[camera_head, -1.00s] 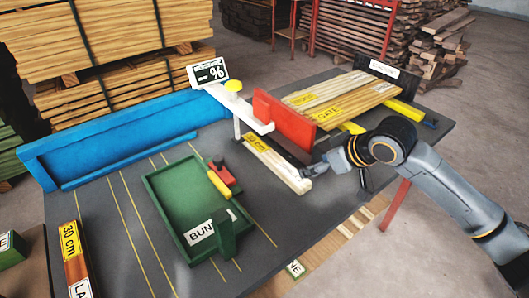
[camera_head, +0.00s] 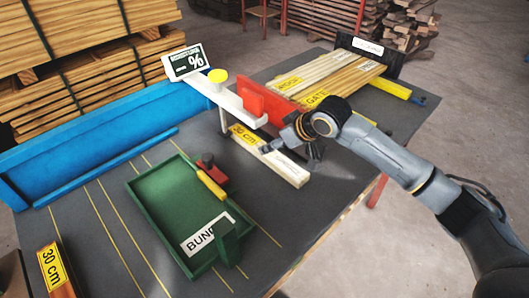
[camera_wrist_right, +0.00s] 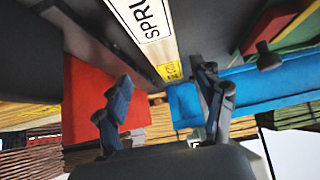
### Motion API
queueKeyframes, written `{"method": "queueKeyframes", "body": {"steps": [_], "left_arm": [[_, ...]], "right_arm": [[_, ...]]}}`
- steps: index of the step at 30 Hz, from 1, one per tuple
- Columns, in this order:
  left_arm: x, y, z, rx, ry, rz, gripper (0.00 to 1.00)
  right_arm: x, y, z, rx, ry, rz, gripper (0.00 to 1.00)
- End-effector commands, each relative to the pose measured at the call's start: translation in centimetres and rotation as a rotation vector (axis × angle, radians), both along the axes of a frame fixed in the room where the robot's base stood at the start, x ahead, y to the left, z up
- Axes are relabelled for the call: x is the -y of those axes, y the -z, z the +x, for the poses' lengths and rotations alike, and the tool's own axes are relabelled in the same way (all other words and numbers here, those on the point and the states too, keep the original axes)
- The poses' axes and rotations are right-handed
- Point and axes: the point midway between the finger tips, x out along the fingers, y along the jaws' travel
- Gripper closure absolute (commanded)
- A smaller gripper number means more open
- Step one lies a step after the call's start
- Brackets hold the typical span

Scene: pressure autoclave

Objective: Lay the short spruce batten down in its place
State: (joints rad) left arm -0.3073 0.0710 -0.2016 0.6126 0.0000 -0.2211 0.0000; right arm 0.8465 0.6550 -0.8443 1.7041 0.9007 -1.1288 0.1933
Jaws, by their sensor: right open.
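The short spruce batten (camera_head: 297,174) is pale, with a yellow "30 cm" label and a white label. It lies on the dark table beside the red plate (camera_head: 285,113), its far end by the white arm. In the right wrist view the batten (camera_wrist_right: 174,51), with part of "SPRU" readable, runs toward the space between the fingers. My right gripper (camera_head: 312,152) is close beside the batten's near half. Its fingers (camera_wrist_right: 165,95) are apart with nothing clamped; the height gap is unclear. My left gripper is out of view.
A green tray (camera_head: 146,202) marked "BUN…" with a red-and-yellow tool stands left of the batten. A blue fence (camera_head: 90,130) runs along the back left. A percent display (camera_head: 185,62) stands behind. Longer boards (camera_head: 335,75) lie beyond the red plate.

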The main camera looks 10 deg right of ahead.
Motion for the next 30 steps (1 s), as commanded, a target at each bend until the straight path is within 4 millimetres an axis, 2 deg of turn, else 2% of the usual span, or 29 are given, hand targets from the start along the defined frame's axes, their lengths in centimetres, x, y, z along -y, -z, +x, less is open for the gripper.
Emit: {"method": "queueKeyframes", "body": {"steps": [9,20,27,29,30], "left_arm": [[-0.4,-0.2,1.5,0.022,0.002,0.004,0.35],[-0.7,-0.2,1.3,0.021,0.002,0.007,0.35],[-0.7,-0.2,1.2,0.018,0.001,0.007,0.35],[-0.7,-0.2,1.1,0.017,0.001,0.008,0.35],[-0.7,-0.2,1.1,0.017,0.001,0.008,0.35]], "right_arm": [[-1.7,3.6,1.6,-0.002,-0.001,0.000,0.31],[-2.0,4.3,2.2,0.001,-0.001,0.000,0.31],[-2.0,4.3,2.2,0.000,-0.001,-0.001,0.80],[-2.0,4.3,2.2,0.000,-0.001,-0.001,0.92],[-2.0,4.2,2.2,0.002,-0.001,0.001,0.95]]}}
